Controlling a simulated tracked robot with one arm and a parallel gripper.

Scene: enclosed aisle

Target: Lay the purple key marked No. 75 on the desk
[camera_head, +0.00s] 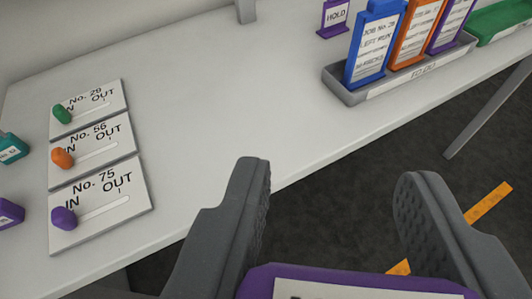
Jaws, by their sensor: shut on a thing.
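My gripper (332,185) is at the lower right, its two dark ridged fingers spread around a purple piece (300,271) with a white label. I see only the top edge of this piece at the bottom of the picture, and its writing is cut off. It is held in front of the desk edge, over the floor. The white desk (200,100) fills the left and middle. On it, the plate for No. 75 (110,222) has a purple knob (64,218) at its IN end.
Plates No. 56 (105,153) and No. 29 (100,107) lie behind. Teal (12,148) and purple (10,213) pieces are at the left edge. A grey tray (345,90) holds blue, orange and purple cards. A purple HOLD sign (334,17) stands behind. The desk middle is clear.

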